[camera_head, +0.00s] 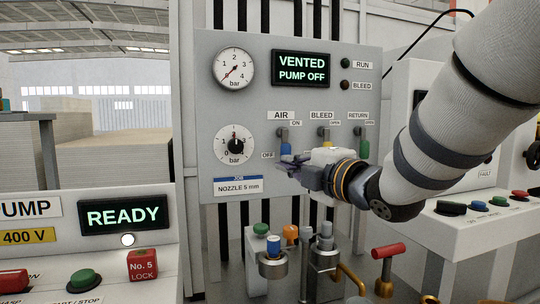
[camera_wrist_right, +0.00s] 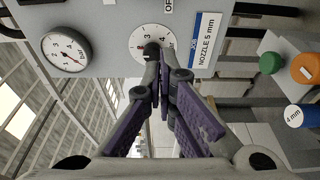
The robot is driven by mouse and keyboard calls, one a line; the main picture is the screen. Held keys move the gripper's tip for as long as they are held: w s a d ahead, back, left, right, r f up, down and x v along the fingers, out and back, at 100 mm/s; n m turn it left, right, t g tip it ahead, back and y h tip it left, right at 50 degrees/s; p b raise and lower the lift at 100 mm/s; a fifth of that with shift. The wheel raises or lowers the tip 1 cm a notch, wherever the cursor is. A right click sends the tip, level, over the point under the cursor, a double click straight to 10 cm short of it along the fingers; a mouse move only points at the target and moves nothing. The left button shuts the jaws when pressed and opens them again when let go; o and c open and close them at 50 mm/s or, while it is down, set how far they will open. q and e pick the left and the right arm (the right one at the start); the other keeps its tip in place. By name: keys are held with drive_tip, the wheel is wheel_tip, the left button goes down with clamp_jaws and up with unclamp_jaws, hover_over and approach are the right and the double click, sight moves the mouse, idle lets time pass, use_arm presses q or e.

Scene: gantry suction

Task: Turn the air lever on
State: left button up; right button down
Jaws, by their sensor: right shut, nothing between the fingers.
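The air lever (camera_head: 285,148) has a blue handle and stands on the grey panel under the AIR label. Its handle hangs down, level with the OFF mark and below the ON mark. My right gripper (camera_head: 284,166) is just below the handle in the head view, shut and empty. I cannot tell whether it touches the handle. In the wrist view the shut purple fingers (camera_wrist_right: 162,88) point at the panel near the lower dial, and I cannot make out the air lever there. My left gripper is not in view.
The display (camera_head: 299,68) reads VENTED, PUMP OFF. Nozzles with coloured caps (camera_head: 273,246) and a red-handled valve (camera_head: 387,252) stand below.

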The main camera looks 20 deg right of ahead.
sight(284, 145)
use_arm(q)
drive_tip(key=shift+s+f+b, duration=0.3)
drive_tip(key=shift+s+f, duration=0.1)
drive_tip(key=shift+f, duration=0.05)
use_arm(e)
drive_tip(key=w+d, duration=0.1)
drive_tip(key=w, duration=1)
drive_tip(key=shift+w, duration=0.25)
